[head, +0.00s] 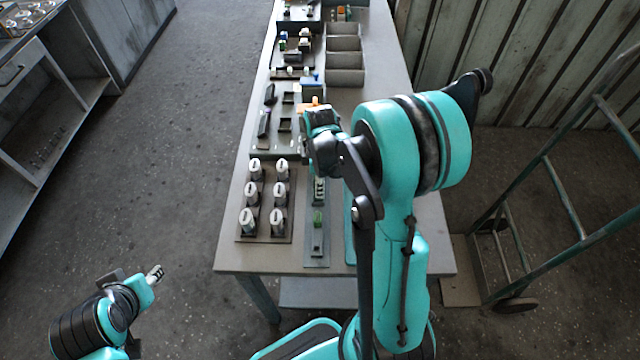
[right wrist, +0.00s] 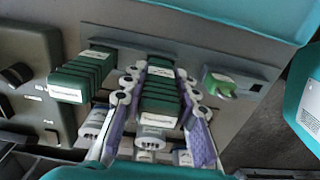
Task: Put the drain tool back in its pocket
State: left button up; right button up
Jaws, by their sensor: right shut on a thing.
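My right gripper (right wrist: 160,80) has its two white, purple-lined fingers on either side of a dark green ribbed block (right wrist: 160,98) with pale labels, and is shut on it. I cannot tell whether this block is the drain tool, and no pocket can be clearly picked out. In the head view my right gripper (head: 322,140) is over the table, its fingertips mostly hidden by the wrist. My left gripper (head: 155,274) is low at the left, off the table; its finger gap is too small to judge.
A second green ribbed block (right wrist: 85,72) and a bright green piece (right wrist: 220,86) lie beside the fingers. On the table (head: 232,245), a rack of white-topped cylinders (head: 254,196) stands left of a narrow strip (head: 316,250). Grey bins (head: 345,60) are farther back. A hand truck (head: 545,265) stands right.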

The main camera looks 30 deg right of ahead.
jog(key=shift+f+b, duration=0.55)
jog(key=shift+f, duration=0.1)
jog(key=o, duration=1)
jog(key=shift+r, duration=0.1)
notch_tip(320, 180, up, 12)
